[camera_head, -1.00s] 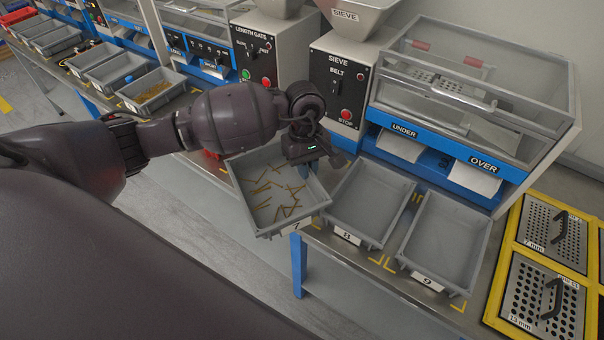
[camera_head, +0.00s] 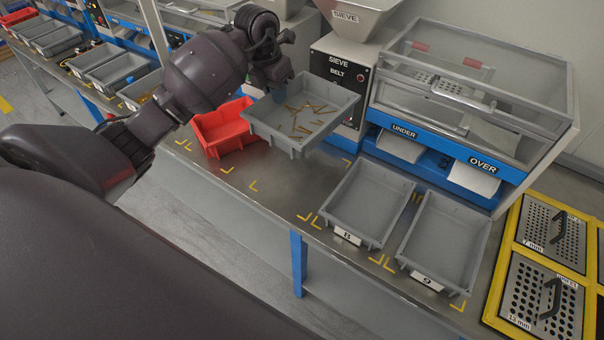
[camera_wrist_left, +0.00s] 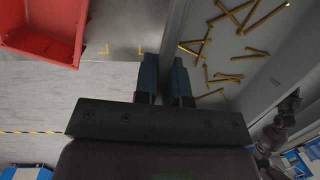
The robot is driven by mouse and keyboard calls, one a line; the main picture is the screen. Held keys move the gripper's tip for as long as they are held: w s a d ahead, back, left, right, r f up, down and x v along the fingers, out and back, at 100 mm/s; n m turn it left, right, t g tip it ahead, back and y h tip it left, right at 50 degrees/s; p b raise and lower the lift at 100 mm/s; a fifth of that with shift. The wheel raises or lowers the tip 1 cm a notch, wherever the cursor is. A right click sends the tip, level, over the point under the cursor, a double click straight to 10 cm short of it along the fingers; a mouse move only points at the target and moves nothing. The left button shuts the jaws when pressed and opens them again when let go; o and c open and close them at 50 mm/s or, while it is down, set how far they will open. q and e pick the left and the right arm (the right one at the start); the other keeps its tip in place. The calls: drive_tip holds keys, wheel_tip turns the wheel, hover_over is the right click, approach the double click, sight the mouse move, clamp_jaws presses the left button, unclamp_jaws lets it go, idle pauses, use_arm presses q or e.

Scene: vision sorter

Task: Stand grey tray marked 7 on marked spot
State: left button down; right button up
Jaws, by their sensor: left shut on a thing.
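The grey tray (camera_head: 268,137) with several thin brass-coloured pieces in it hangs in the air above the bench, in front of the sieve machine. Its number label does not show now. My left gripper (camera_head: 277,91) is shut on the tray's rim at its back left. In the left wrist view the fingers (camera_wrist_left: 166,82) close on the wall of the tray (camera_wrist_left: 272,66). Yellow corner marks (camera_head: 307,218) lie on bare bench left of the tray marked 8; more corner marks (camera_head: 253,185) lie further left. My right gripper is not in view.
Grey trays marked 8 (camera_head: 347,238) and 9 (camera_head: 427,276) stand empty on the bench. A red bin (camera_head: 225,146) stands just left of the held tray and also shows in the left wrist view (camera_wrist_left: 62,50). The sieve machine (camera_head: 341,92) stands behind. The bench before the held tray is clear.

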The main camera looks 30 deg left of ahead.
use_arm(q)
drive_tip(key=shift+a+n, duration=0.2)
drive_tip(key=shift+n, duration=0.1)
wheel_tip(320, 180, down, 15)
drive_tip(key=shift+f+b, duration=0.2)
drive_tip(key=shift+b, duration=0.95)
wheel_tip(320, 180, down, 4)
drive_tip(key=shift+f+b, duration=0.1)
drive_tip(key=shift+b, duration=0.35)
drive_tip(key=shift+f, duration=0.15)
drive_tip(key=c, duration=1.2)
unclamp_jaws()
